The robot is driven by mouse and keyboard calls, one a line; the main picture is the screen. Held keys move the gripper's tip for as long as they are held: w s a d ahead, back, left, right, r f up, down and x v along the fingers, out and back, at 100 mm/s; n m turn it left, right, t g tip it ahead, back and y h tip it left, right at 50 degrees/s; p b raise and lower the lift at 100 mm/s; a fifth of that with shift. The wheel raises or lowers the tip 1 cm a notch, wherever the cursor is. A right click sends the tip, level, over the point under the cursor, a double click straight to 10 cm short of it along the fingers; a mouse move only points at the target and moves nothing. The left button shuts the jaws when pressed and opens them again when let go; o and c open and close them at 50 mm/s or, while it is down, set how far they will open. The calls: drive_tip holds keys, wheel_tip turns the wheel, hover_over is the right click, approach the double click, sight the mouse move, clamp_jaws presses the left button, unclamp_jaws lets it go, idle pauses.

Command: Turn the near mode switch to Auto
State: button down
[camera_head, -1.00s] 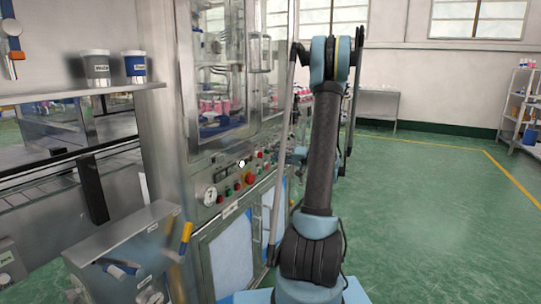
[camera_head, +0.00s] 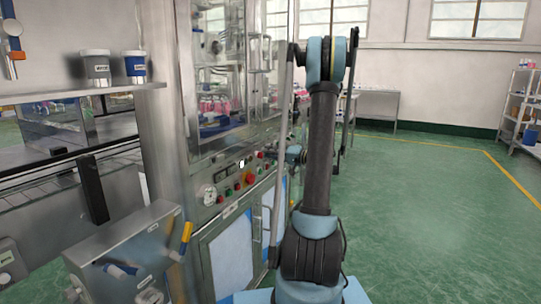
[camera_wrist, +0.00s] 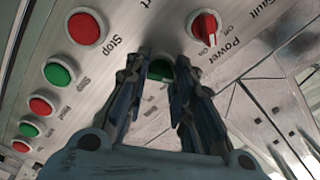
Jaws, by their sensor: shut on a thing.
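In the wrist view my gripper (camera_wrist: 160,62) points at a slanted metal control panel. Its two dark fingers are close together on either side of a green control (camera_wrist: 160,70), shut on it. The fingers hide most of that control; only a green part shows between the tips. The label above it is cut off to "rt". A red power switch (camera_wrist: 204,28) marked Off and On sits just right of the fingertips. I cannot make out a label reading Auto or tell which control is the near mode switch.
Left of the fingers are a red Stop button (camera_wrist: 86,27), a green button (camera_wrist: 60,72) and more red and green buttons in a row. In the head view the machine's control panel (camera_head: 232,190) stands left of my arm. Green floor (camera_head: 430,220) at right is clear.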

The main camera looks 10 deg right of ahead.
drive_tip(key=shift+d+m, duration=0.1)
drive_tip(key=shift+m, duration=0.7)
drive_tip(key=m, duration=1)
drive_tip(key=shift+f, duration=0.15)
idle(0.5)
drive_tip(key=shift+m, duration=0.3)
idle(0.4)
